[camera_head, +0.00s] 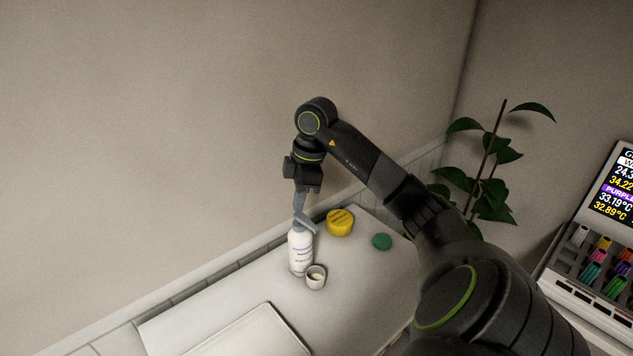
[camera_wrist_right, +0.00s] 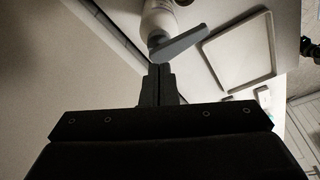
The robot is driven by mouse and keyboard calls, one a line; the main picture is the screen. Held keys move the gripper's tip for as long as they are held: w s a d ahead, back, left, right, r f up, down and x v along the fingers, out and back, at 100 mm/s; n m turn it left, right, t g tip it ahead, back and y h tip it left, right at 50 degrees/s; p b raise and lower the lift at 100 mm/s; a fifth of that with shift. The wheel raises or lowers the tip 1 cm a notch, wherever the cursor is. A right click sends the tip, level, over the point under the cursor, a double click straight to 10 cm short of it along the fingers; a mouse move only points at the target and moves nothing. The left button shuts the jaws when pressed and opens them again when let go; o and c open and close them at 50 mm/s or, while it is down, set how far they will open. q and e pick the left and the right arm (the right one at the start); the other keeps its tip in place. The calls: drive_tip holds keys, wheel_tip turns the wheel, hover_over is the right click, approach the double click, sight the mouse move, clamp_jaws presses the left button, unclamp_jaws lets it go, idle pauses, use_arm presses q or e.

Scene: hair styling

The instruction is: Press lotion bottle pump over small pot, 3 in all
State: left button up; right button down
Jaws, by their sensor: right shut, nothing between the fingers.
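A white lotion bottle (camera_head: 301,252) with a grey pump (camera_head: 304,222) stands upright on the white counter. A small white pot (camera_head: 316,277) stands right beside its base, at the front right, with some content inside. My right gripper (camera_head: 299,207) points down just above the pump head, its fingers shut and empty. In the right wrist view the shut fingertips (camera_wrist_right: 161,72) are at the grey pump head (camera_wrist_right: 180,43), with the bottle (camera_wrist_right: 158,18) behind it. I cannot tell whether they touch. My left gripper is not in view.
A yellow jar (camera_head: 340,222) and a green round item (camera_head: 382,241) stand to the right of the bottle. A white tray (camera_head: 250,335) lies in front. A plant (camera_head: 490,165) and a display rack (camera_head: 600,265) are at the right. The wall is close behind.

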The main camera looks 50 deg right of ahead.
wheel_tip(320, 180, up, 6)
drive_tip(key=p, duration=0.5)
idle(0.5)
drive_tip(key=shift+s, duration=0.1)
